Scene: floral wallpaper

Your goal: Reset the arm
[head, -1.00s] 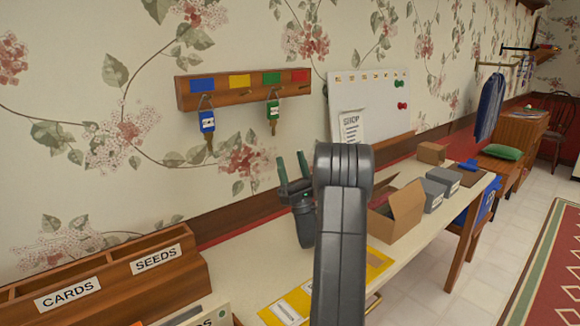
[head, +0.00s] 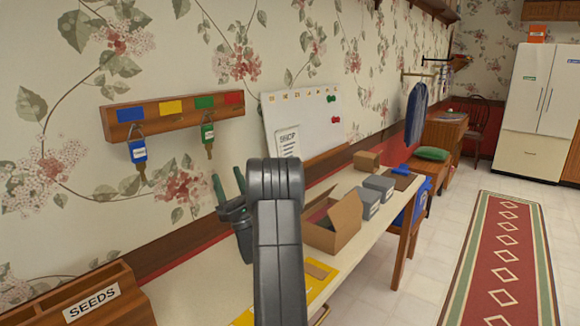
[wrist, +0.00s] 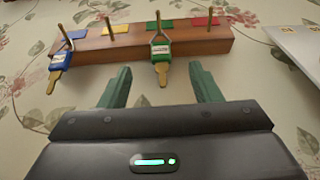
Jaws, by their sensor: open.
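My gripper (head: 229,188) is raised over the table near the wall, below the key rack, with its two green fingers apart and nothing between them. In the wrist view my gripper (wrist: 162,88) is also open and empty. The green-tagged key (wrist: 160,62) hangs from a peg beyond the fingertips and shows between them, apart from both. My grey arm (head: 277,240) rises in front of the table and hides part of it.
The wooden key rack (head: 180,122) on the wall also holds a blue-tagged key (head: 138,152). An open cardboard box (head: 335,236), grey boxes (head: 366,203) and a whiteboard (head: 304,120) stand right of my arm. A SEEDS organiser (head: 90,295) is at lower left.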

